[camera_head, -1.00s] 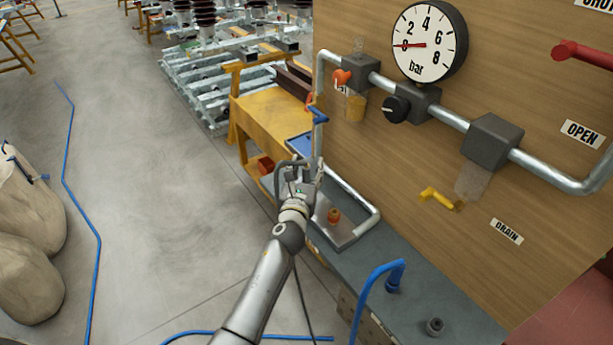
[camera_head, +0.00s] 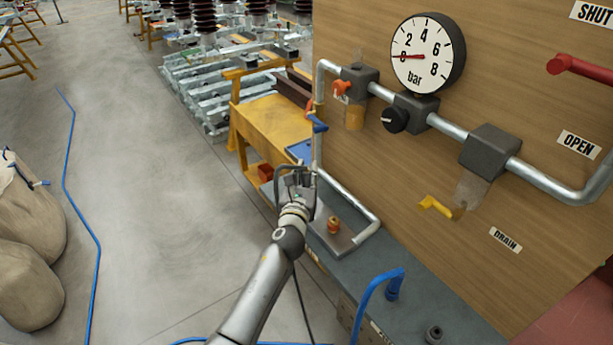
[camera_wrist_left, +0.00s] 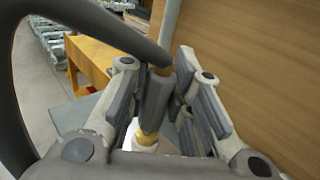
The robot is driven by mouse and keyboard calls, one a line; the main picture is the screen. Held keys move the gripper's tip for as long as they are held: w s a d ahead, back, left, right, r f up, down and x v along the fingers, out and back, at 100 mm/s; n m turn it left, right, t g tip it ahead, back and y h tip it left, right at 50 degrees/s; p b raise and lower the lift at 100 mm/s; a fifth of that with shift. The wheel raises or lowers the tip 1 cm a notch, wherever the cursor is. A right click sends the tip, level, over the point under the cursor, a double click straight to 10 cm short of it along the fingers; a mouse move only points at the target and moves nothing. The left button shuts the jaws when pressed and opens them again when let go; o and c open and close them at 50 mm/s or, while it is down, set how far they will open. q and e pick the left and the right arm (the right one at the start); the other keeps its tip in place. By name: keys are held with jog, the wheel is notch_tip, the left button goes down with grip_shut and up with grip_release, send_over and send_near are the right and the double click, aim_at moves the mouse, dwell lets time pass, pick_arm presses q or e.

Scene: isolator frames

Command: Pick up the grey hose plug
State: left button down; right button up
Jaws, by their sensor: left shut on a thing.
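My left gripper (camera_head: 300,184) is above the far end of the grey bench, beside the wooden panel. In the left wrist view, the grey hose plug (camera_wrist_left: 155,100) stands between the two finger pads, with brass-coloured parts at its ends. The fingers (camera_wrist_left: 158,104) are shut on it. A thick dark grey hose (camera_wrist_left: 95,16) arcs over from the left towards the plug; it also shows as a small loop at the gripper in the head view (camera_head: 283,170). The plug itself is too small to make out in the head view. My right gripper is not in view.
The bench (camera_head: 350,268) carries an orange-brown fitting (camera_head: 334,225), a blue hose (camera_head: 375,290) and a small grey fitting (camera_head: 433,333). The panel (camera_head: 510,60) bears pipes, valves and a gauge (camera_head: 427,55). A yellow table (camera_head: 265,125) stands beyond. Open floor lies left.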

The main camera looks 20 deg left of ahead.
pick_arm(q)
jog(key=s+d+r+p, duration=0.1)
jog(key=s+r+p, duration=0.1)
jog(key=s+r, duration=0.9)
jog(key=s, duration=0.3)
jog(key=shift+r, duration=0.3)
notch_tip(320, 180, up, 4)
jog(key=p, duration=0.4)
jog(key=shift+f+p, duration=0.2)
jog(key=shift+p, duration=0.2)
jog(key=shift+f, duration=0.1)
